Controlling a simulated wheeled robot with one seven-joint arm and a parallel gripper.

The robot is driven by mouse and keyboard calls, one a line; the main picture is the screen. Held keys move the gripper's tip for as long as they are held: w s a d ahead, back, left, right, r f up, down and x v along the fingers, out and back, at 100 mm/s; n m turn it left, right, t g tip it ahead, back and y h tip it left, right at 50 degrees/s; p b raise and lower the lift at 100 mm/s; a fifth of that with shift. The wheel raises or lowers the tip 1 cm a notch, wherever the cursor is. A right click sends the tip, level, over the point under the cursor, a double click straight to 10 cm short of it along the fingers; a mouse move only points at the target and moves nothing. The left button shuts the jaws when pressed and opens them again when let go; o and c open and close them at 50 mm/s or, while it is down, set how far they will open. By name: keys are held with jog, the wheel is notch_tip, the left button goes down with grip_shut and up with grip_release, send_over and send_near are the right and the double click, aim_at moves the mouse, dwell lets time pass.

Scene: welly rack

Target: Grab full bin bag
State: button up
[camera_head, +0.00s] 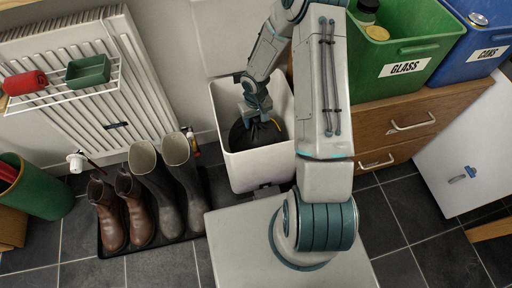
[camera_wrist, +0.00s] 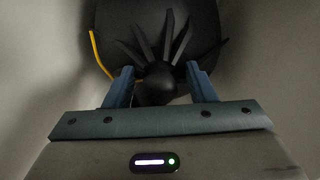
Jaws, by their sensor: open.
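A black bin bag (camera_head: 241,137) sits inside a white open-topped bin (camera_head: 262,172) in the middle of the head view. In the wrist view the bag (camera_wrist: 207,28) shows a gathered, pleated neck (camera_wrist: 157,68) and a yellow tie strip (camera_wrist: 101,56) at its left. My gripper (camera_head: 258,112) reaches down into the bin, just above the bag. In the wrist view my gripper (camera_wrist: 160,82) is open, with one blue finger on each side of the gathered neck. I cannot tell whether the fingers touch it. The bag's lower part is hidden in the bin.
Brown boots (camera_head: 121,205) and grey wellies (camera_head: 165,190) stand on a black tray left of the bin. A radiator (camera_head: 95,85) with a wire rack is behind. Wooden drawers (camera_head: 400,122) with green (camera_head: 412,62) and blue (camera_head: 486,45) recycling boxes stand at the right.

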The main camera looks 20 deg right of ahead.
jog(key=shift+c, duration=0.2)
grip_shut()
jog(key=shift+r, duration=0.15)
dwell(1.1)
